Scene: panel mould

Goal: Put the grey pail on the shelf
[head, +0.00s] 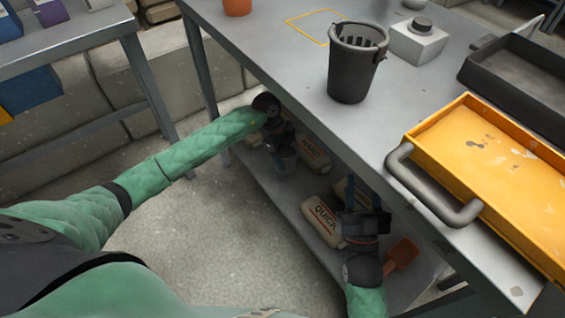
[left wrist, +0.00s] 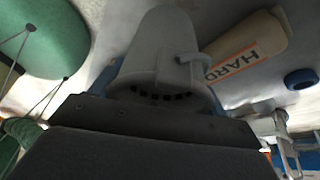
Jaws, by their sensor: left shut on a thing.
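My left gripper (head: 280,142) is low under the table's edge, over the lower shelf (head: 278,192). It is shut on a grey tapered vessel with a small side handle, which I take for the grey pail (left wrist: 165,50); in the head view the gripper mostly hides it. I cannot tell whether the pail touches the shelf. A bottle marked HARD (head: 312,154) lies close beside it and also shows in the left wrist view (left wrist: 250,50). My right gripper (head: 363,215) is over the shelf's nearer part; its fingers are too dark to read.
A bottle marked QUICK (head: 323,221) and a red-orange scoop (head: 402,254) lie on the shelf. Above, the table (head: 275,62) bears a dark bucket (head: 350,80), a yellow tray (head: 490,150) with a grey handle and a black tray (head: 520,75). Bare shelf shows left of QUICK.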

